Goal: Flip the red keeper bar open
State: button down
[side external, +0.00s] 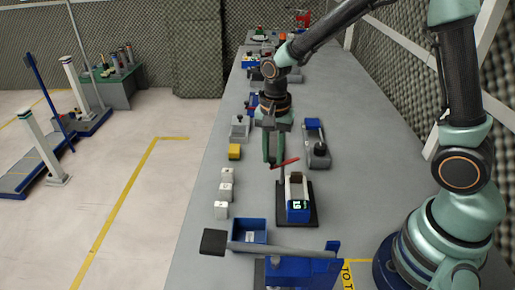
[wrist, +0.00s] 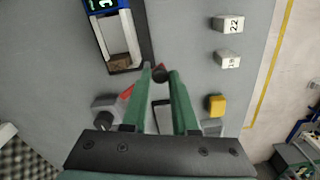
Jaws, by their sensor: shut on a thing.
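The red keeper bar (side external: 285,162) slants up at the far end of a device (side external: 297,211) with a blue front, a lit display and a pale open-topped frame. My gripper (side external: 273,163) hangs down by the bar, its green fingers nearly upright. In the wrist view, part of the red bar (wrist: 128,91) shows left of the fingers. The fingertips (wrist: 160,74) close on a dark round knob that appears to be the bar's end; they hide the join. The device's frame (wrist: 137,32) lies just beyond the fingertips, with a brown piece inside.
White numbered blocks (side external: 226,191) and a yellow block (side external: 235,152) stand left of the device. A blue bin (side external: 249,232) and a blue vise-like tool (side external: 300,272) are nearer the camera. A grey-blue device (side external: 315,147) stands right of my gripper.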

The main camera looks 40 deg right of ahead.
aim_at(273, 159)
jog(key=c, duration=0.7)
grip_release()
notch_tip(273, 159, up, 12)
jog(key=shift+r, duration=0.1)
jog(key=s+d+r+n+t, duration=0.3)
jog(key=s+n+t, duration=0.2)
jog(key=s+n, duration=0.5)
jog(key=shift+d+r+n+t, duration=0.15)
jog(key=shift+d+n+t, duration=0.15)
jog(key=shift+n, duration=0.6)
